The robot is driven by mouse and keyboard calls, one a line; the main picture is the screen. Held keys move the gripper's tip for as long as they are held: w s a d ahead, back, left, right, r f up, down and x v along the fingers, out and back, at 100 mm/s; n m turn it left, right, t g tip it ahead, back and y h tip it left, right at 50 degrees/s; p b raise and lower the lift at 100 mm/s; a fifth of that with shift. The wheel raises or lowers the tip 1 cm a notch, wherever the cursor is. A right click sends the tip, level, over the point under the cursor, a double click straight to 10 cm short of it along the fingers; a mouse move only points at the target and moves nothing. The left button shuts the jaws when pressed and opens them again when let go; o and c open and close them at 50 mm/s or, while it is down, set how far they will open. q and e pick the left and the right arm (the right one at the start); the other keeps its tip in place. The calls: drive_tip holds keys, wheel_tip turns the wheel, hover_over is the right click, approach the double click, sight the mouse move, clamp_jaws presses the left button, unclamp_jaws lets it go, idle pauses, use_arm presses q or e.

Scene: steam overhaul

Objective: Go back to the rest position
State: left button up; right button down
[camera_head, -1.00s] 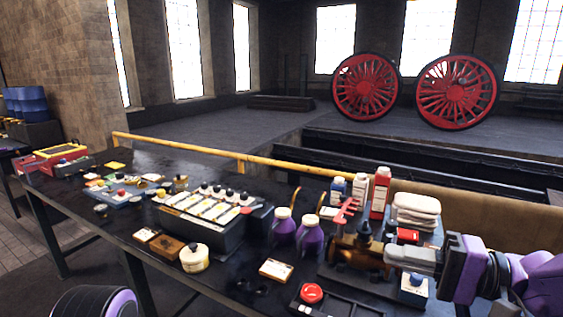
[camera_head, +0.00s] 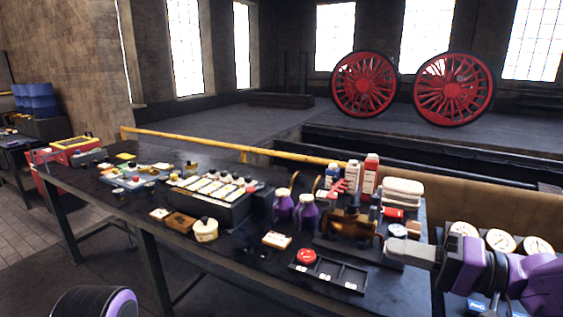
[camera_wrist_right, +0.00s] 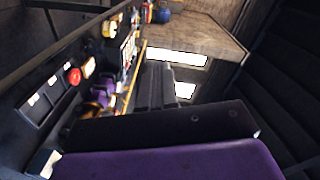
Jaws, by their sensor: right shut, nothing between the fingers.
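My right gripper (camera_head: 398,250) comes in from the right edge in the head view. Its grey fingers are shut and empty. They are just right of the brown valve body (camera_head: 348,226) on the dark workbench (camera_head: 190,255), in front of a small round white-faced item (camera_head: 397,230). I cannot tell whether they touch anything. In the right wrist view a purple and black part of my own arm fills the lower middle. A rounded purple and black part of mine shows at the bottom left of the head view; my left gripper is not in view.
A black tray with a red button (camera_head: 307,256) lies at the front edge. Two purple bottles (camera_head: 305,217), tall bottles (camera_head: 370,176) and folded white cloths (camera_head: 403,191) stand near the valve. White gauges (camera_head: 499,241) stand at right. A yellow rail (camera_head: 230,146) runs behind the bench.

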drive_tip(key=w+d+f+t+h, duration=0.5)
drive_tip(key=w+f+t+h, duration=0.2)
drive_tip(key=f+t+h, duration=0.1)
drive_tip(key=s+d+f+m+g+h, duration=0.15)
drive_tip(key=f+h, duration=0.25)
drive_tip(key=f, duration=0.5)
drive_tip(key=s+d+f+m+g+h, duration=0.1)
drive_tip(key=s+d+f+g+h, duration=0.2)
drive_tip(key=f, duration=0.6)
drive_tip(key=s+f+m+g+h, duration=0.2)
drive_tip(key=s+f+g, duration=0.7)
drive_tip(key=s+f, duration=1.4)
drive_tip(key=s+h, duration=0.1)
drive_tip(key=s, duration=0.3)
drive_tip(key=shift+d+f+h+b, duration=0.25)
drive_tip(key=shift+f+h+b, duration=0.05)
drive_tip(key=shift+f, duration=0.05)
